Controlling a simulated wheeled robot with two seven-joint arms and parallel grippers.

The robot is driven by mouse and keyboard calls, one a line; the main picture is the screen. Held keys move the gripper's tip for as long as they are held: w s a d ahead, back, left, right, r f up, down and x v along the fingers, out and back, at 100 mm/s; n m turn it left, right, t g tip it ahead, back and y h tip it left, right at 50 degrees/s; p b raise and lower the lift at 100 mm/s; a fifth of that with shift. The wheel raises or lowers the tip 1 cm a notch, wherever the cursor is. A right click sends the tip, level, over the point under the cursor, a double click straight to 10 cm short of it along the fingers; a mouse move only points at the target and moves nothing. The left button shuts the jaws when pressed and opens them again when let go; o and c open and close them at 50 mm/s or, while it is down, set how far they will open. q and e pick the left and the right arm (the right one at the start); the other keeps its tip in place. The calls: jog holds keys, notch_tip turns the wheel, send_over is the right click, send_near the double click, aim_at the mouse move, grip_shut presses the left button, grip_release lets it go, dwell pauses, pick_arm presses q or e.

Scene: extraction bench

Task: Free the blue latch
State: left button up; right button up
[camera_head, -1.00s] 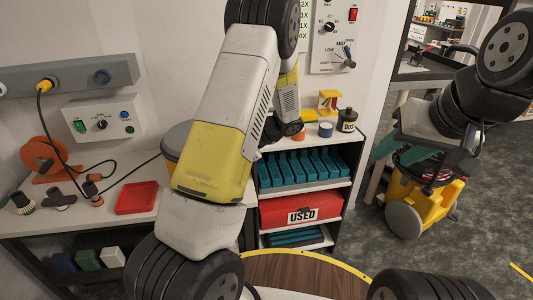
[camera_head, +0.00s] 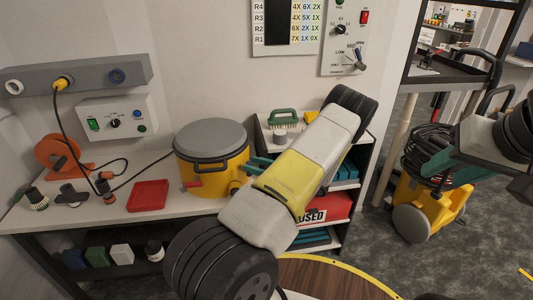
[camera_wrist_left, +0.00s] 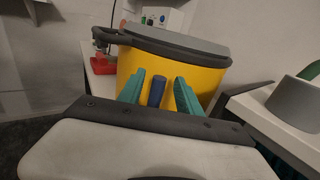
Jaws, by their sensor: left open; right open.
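The yellow pot with a grey lid (camera_head: 211,150) stands on the bench. The blue latch (camera_wrist_left: 157,92) sticks out from the pot's yellow side in the left wrist view; my left arm and gripper hide it in the head view. My left gripper (camera_head: 258,165) is open at the right side of the pot. In the left wrist view its teal fingers (camera_wrist_left: 158,88) stand one on each side of the blue latch, with gaps visible. A red latch (camera_head: 193,184) shows on the pot's front left. My right gripper (camera_head: 455,163) is open and empty, far to the right.
A red tray (camera_head: 148,195) lies left of the pot. A shelf unit right of it holds a green brush (camera_head: 282,117) and a grey cylinder (camera_head: 281,137). A yellow wheeled machine (camera_head: 425,205) stands on the floor below my right gripper.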

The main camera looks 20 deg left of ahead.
pick_arm(q)
jog(key=shift+a, duration=1.2)
jog(key=shift+c, duration=0.2)
grip_shut()
